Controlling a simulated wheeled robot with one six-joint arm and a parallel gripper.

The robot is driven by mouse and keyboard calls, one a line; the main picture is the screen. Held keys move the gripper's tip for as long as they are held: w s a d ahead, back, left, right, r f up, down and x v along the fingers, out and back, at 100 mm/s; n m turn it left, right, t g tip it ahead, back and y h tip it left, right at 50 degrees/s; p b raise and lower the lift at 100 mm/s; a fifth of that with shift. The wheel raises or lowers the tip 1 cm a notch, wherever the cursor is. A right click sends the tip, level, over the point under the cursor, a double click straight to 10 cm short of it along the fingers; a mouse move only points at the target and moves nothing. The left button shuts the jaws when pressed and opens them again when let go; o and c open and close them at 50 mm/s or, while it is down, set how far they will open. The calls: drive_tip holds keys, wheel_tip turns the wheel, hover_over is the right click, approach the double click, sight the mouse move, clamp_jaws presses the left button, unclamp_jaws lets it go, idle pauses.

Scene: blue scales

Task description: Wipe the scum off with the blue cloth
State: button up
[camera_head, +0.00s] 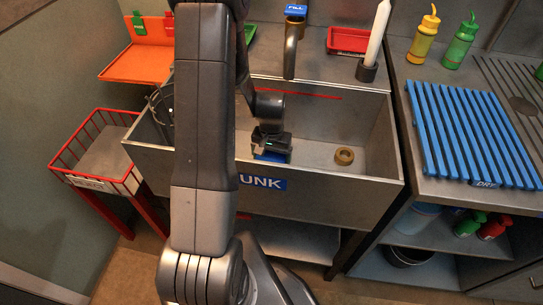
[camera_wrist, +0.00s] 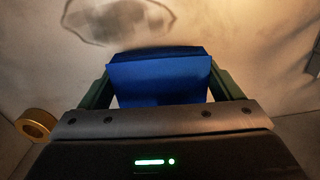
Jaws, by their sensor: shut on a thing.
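My gripper (camera_wrist: 158,88) is shut on the blue cloth (camera_wrist: 165,78), which sits as a folded block between the two dark green fingers. In the head view my gripper (camera_head: 271,148) is down inside the grey sink, and a bit of the blue cloth (camera_head: 270,157) shows below it, close to the front wall. A dark, ring-like smear of scum (camera_wrist: 120,20) with a lighter middle shows on the sink surface in the wrist view, just beyond the cloth. I cannot tell whether the cloth touches the surface. My arm hides part of the sink in the head view.
A brown ring (camera_head: 344,156) lies on the sink floor, right of my gripper; it also shows in the wrist view (camera_wrist: 36,124). The sink walls (camera_head: 335,188) surround my gripper. A tap (camera_head: 291,50) hangs over the back edge. A blue slatted rack (camera_head: 470,130) lies on the right counter.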

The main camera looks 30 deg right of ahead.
drive_tip(key=shift+f+b, duration=0.7)
drive_tip(key=shift+f, duration=0.2)
drive_tip(key=shift+s+a+r+b, duration=0.15)
drive_tip(key=shift+s+a+b, duration=0.2)
drive_tip(key=shift+s+a, duration=0.9)
